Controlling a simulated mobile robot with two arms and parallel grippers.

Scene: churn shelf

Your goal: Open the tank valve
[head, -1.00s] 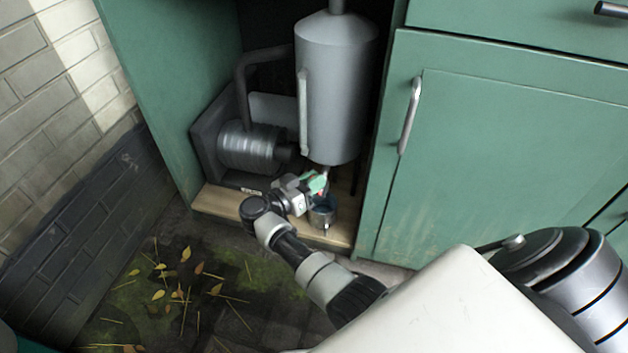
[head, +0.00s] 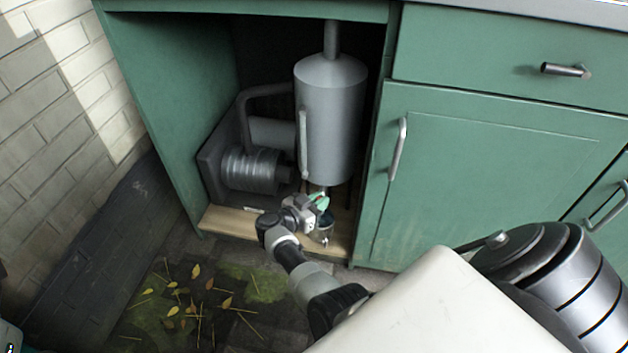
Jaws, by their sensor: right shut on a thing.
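The grey tank (head: 331,120) stands upright in the open cabinet bay, with a pipe rising from its top. My right gripper (head: 319,202), with green fingertips, is just below the tank's underside. It is shut on a small part there, which looks like the tank valve, though the fingers hide most of it. How far the valve is turned cannot be seen. A small metal cup (head: 325,232) stands below the gripper on the wooden cabinet floor (head: 232,218). My left gripper is not in view.
A ribbed cylinder unit (head: 250,170) with a bent pipe sits left of the tank. A closed green door (head: 490,180) is on the right, its handle (head: 398,148) beside the bay. A brick wall (head: 70,110) stands at left; leaves lie on the floor.

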